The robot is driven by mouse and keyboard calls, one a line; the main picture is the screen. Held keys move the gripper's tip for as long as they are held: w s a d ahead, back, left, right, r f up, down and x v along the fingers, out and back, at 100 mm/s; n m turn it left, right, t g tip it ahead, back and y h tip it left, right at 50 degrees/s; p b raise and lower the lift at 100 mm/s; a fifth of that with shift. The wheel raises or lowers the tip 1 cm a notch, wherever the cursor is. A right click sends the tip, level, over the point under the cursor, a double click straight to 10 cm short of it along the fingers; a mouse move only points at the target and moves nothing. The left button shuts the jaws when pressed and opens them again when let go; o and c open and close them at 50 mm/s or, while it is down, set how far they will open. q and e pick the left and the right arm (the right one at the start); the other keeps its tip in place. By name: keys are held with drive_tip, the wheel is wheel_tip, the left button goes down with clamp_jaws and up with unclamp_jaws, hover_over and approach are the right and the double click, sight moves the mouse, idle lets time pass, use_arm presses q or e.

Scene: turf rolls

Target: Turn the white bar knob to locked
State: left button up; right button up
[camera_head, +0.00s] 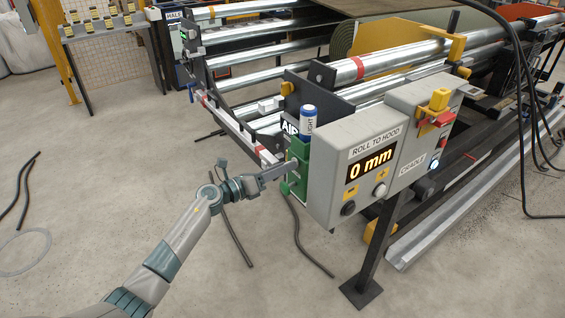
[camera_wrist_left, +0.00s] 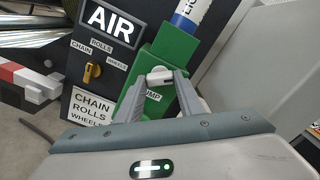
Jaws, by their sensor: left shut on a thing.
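The white bar knob (camera_wrist_left: 160,75) is on the front of a green box (camera_wrist_left: 156,104), between the fingertips of my left gripper (camera_wrist_left: 159,77) in the left wrist view. My left gripper is shut on it, and the fingers hide part of the knob and of the label below it, which ends in "UMP". In the head view my left gripper (camera_head: 290,168) reaches the green box (camera_head: 299,152) from the left; the knob is hidden there. Any locked mark cannot be made out. My right gripper is not in view.
A blue-and-white cylinder (camera_head: 308,121) marked "LIGHT" stands up from the green box. A grey control box (camera_head: 335,190) showing "0 mm" is close on the right. The AIR panel (camera_wrist_left: 110,60) has a yellow knob (camera_wrist_left: 92,71). Open floor lies left of the machine.

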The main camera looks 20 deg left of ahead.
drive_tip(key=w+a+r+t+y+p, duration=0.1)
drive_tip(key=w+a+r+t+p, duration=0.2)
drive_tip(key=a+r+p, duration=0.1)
use_arm(q)
drive_tip(key=shift+n+p, duration=1.2)
drive_tip(key=shift+n, duration=4.3)
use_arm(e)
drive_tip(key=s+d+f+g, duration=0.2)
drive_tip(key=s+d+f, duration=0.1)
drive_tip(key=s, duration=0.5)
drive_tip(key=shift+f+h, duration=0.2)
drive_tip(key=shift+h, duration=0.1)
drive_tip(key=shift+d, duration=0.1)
use_arm(q)
drive_tip(key=o, duration=1.1)
drive_tip(key=shift+a, duration=0.1)
drive_tip(key=shift+c, duration=0.2)
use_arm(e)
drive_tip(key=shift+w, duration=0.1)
